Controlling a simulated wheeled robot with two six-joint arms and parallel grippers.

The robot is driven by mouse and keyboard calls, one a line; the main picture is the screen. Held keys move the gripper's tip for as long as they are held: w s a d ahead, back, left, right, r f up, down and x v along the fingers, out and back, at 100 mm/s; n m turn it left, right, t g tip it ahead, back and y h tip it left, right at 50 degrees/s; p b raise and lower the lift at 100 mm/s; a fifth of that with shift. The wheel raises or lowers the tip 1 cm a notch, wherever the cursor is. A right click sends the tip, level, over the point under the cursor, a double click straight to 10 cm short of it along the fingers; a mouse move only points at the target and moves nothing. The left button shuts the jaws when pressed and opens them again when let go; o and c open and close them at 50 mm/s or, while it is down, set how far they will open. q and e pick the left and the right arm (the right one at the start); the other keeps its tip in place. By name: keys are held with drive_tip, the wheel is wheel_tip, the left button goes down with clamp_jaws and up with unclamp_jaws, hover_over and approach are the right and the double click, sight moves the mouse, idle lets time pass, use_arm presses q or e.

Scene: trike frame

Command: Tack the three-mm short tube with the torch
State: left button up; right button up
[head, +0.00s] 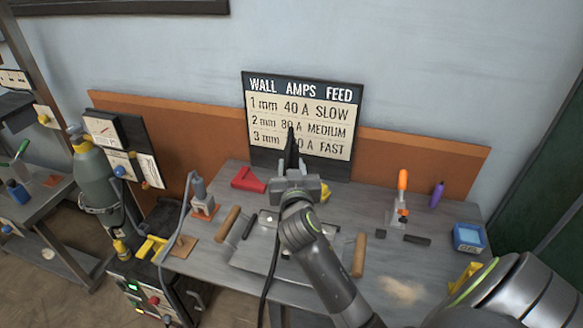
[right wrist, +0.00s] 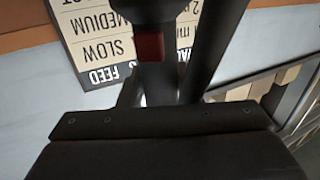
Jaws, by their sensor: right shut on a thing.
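My right gripper (head: 296,188) is raised over the middle of the workbench, in front of the sign, and is shut on the black torch (head: 291,150). The torch points up in the head view. In the right wrist view the dark torch body, with a red trigger (right wrist: 149,46), sits between the fingers. A grey plate fixture (head: 250,256) lies on the bench below, partly hidden by my arm. Brown bars (head: 228,221) and short dark pieces (head: 417,240) lie around it. I cannot tell which piece is the three-mm short tube. My left gripper is out of view.
The amps sign (head: 259,110) stands at the back; its 3 mm row is partly covered. A black cable (head: 270,275) hangs by the bench front. An orange-handled clamp (head: 401,190), blue box (head: 468,238) and red magnet-like block (head: 248,180) stand on the bench. A gas cylinder (head: 95,180) is left.

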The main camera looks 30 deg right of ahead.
sight(292, 147)
drive_tip(key=shift+f+b, duration=0.3)
drive_tip(key=shift+f, duration=0.05)
idle(1.5)
drive_tip(key=shift+r+p, duration=3.05)
drive_tip(key=shift+r, duration=0.6)
